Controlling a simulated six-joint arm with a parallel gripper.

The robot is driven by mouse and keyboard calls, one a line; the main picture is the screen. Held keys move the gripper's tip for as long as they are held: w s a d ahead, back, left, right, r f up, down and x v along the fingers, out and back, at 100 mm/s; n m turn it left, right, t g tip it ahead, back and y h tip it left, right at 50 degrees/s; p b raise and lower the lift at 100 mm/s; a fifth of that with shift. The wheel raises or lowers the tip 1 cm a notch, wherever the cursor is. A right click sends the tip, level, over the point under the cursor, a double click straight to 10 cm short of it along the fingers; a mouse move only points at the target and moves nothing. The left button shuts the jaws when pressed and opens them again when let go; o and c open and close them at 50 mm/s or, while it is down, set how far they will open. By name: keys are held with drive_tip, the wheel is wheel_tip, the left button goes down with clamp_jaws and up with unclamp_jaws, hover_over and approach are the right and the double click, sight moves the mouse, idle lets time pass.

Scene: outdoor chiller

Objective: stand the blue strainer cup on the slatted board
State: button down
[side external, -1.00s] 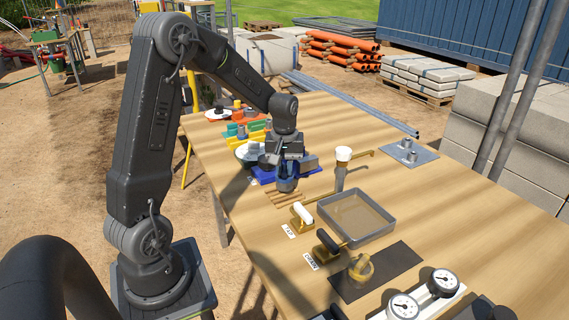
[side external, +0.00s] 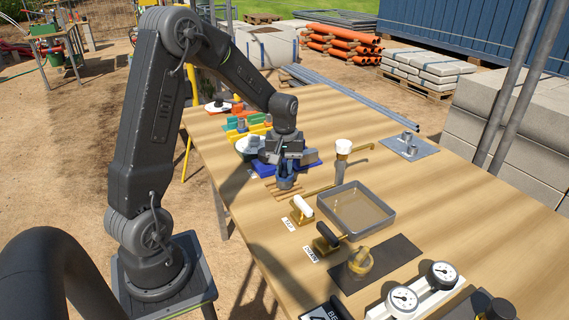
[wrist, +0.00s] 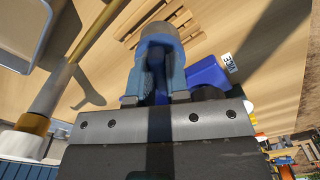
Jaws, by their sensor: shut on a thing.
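The blue strainer cup (side external: 286,182) is held below my gripper (side external: 286,168), whose jaws are shut on it. In the wrist view the cup (wrist: 161,42) sits between the two fingers of my gripper (wrist: 157,92). The slatted wooden board (side external: 276,190) lies on the table right by the cup, partly hidden behind it. Its slats (wrist: 135,18) also show beyond the cup in the wrist view. The cup looks roughly upright in the side view. I cannot tell whether its base touches the slats.
A blue block-like holder (side external: 262,170) lies just behind the cup. A brass tap pipe with a white top (side external: 343,147) and a grey tray (side external: 356,210) stand to the right. Handled valves (side external: 302,208) are in front.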

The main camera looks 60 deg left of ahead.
sight(284, 166)
drive_tip(key=shift+f, duration=0.25)
drive_tip(key=c, duration=0.5)
unclamp_jaws()
drive_tip(key=shift+c, duration=0.2)
drive_tip(key=shift+r, duration=3.5)
wheel_tip(284, 166, up, 14)
drive_tip(key=shift+d, duration=0.1)
